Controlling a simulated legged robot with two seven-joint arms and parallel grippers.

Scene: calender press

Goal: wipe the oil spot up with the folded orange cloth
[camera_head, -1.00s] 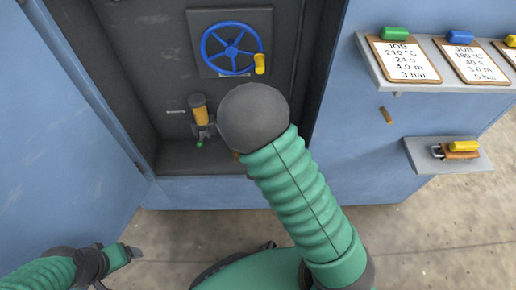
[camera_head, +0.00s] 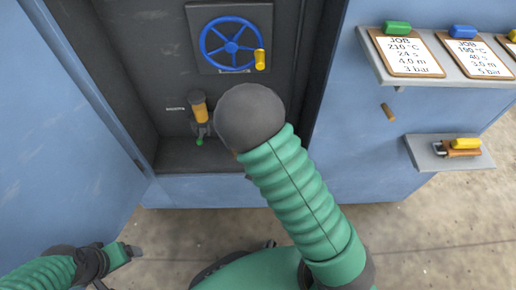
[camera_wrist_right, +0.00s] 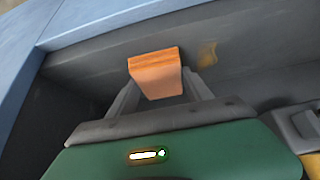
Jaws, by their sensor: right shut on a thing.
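The folded orange cloth (camera_wrist_right: 156,74) is held between the fingers of my right gripper (camera_wrist_right: 160,88) in the right wrist view. The cloth is over the dark grey floor of the machine's recess; I cannot tell whether it touches. The oil spot (camera_wrist_right: 208,54) is an amber patch on that grey surface, just right of the cloth and apart from it in the picture. In the head view my right forearm hides the right gripper and most of what lies under it. My left gripper (camera_head: 130,252) is at the lower left, away from the recess; its jaws are too small to read.
In the recess are a blue handwheel (camera_head: 231,46) with a yellow knob and an amber cup fitting (camera_head: 199,108) with a green tip, left of my right arm. Clipboards (camera_head: 410,55) stand on the upper right shelf. A lower shelf (camera_head: 425,153) holds a yellow-topped item.

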